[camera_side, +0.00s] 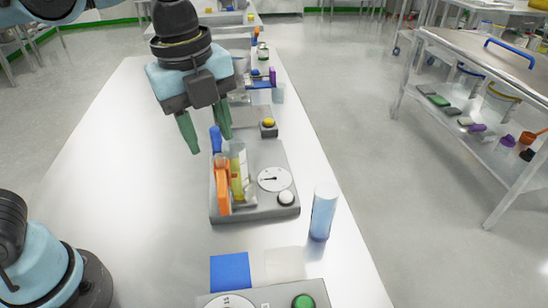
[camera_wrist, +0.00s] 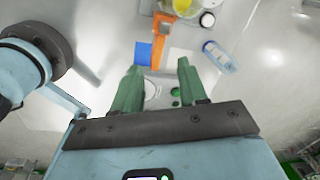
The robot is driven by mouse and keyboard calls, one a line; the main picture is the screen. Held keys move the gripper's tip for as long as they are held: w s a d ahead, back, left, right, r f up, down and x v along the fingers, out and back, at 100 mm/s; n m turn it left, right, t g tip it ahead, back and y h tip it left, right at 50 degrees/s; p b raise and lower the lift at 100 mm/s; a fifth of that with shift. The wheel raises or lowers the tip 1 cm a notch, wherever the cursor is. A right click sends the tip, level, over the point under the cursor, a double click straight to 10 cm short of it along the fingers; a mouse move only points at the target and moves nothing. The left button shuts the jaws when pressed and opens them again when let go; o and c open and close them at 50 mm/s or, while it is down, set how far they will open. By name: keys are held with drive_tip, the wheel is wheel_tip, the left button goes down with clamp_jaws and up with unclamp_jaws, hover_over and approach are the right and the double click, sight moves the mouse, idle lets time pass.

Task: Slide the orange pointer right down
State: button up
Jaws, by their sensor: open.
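The orange pointer (camera_side: 222,190) stands upright on the left part of a grey instrument base (camera_side: 255,211), beside a clear column with yellow in it (camera_side: 239,172). Its height along the column is hard to read. It also shows in the wrist view (camera_wrist: 161,45), beyond my fingertips. In the wrist view my fingers (camera_wrist: 159,66) point toward the instrument area.
The base carries a round dial (camera_side: 274,180) and a white knob (camera_side: 286,198). A light blue cylinder (camera_side: 323,212) stands to its right. A blue square (camera_side: 230,272) lies in front. Another device with a green button (camera_side: 303,301) is nearest. The white table's left side is clear.

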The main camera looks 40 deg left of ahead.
sight(222, 188)
drive_tip(key=f+m, duration=0.1)
drive_tip(key=f, duration=0.2)
drive_tip(key=d+f+m, duration=0.1)
drive_tip(key=f+m, duration=0.1)
drive_tip(key=f, duration=0.2)
drive_tip(key=s+d+f+m+g, duration=0.1)
drive_tip(key=f, duration=0.2)
drive_tip(key=shift+d+f, duration=0.1)
drive_tip(key=shift+f, duration=0.1)
idle(0.5)
clamp_jaws()
